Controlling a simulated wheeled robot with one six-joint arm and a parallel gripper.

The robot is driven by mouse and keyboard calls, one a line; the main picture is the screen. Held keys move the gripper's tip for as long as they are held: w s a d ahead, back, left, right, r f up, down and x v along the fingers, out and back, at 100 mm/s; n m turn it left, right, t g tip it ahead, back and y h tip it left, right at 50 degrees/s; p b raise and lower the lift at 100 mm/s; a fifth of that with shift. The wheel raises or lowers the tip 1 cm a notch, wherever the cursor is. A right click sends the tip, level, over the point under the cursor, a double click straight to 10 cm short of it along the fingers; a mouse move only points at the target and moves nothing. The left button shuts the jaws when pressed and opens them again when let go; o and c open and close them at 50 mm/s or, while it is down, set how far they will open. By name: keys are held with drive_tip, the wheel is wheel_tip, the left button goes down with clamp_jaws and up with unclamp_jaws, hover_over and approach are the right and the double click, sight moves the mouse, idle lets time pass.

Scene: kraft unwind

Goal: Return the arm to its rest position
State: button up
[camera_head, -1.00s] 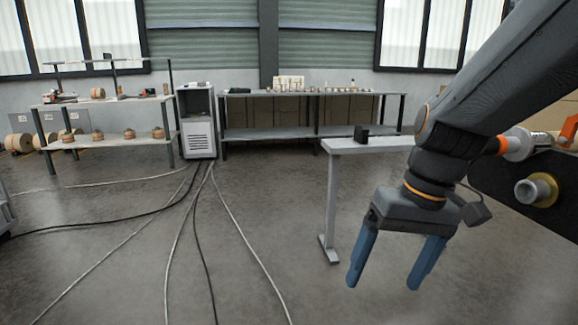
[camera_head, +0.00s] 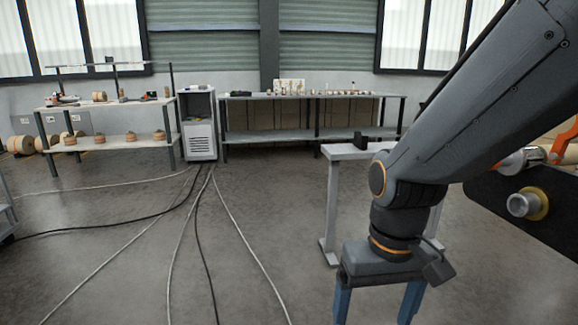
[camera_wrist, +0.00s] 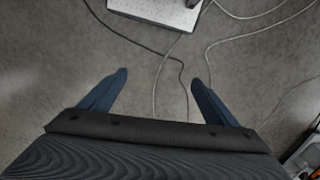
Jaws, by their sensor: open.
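My gripper (camera_head: 378,306) hangs pointing down at the lower right of the head view, with its fingertips cut off by the bottom edge. Its two blue fingers are spread apart. My arm reaches in from the upper right of the head view.
A small grey table (camera_head: 345,152) with a black block (camera_head: 361,143) stands behind my arm. A black machine panel with a metal spindle (camera_head: 527,204) is at the right. Cables (camera_head: 200,215) cross the open floor. Shelves (camera_head: 110,143) and a bench (camera_head: 300,97) line the back.

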drive_tip(key=d+r+m+p, duration=0.1)
drive_tip(key=d+r+p, duration=0.4)
drive_tip(key=p, duration=0.4)
drive_tip(key=shift+s+d, duration=0.2)
drive_tip(key=shift+s, duration=0.05)
drive_tip(key=shift+f, duration=0.1)
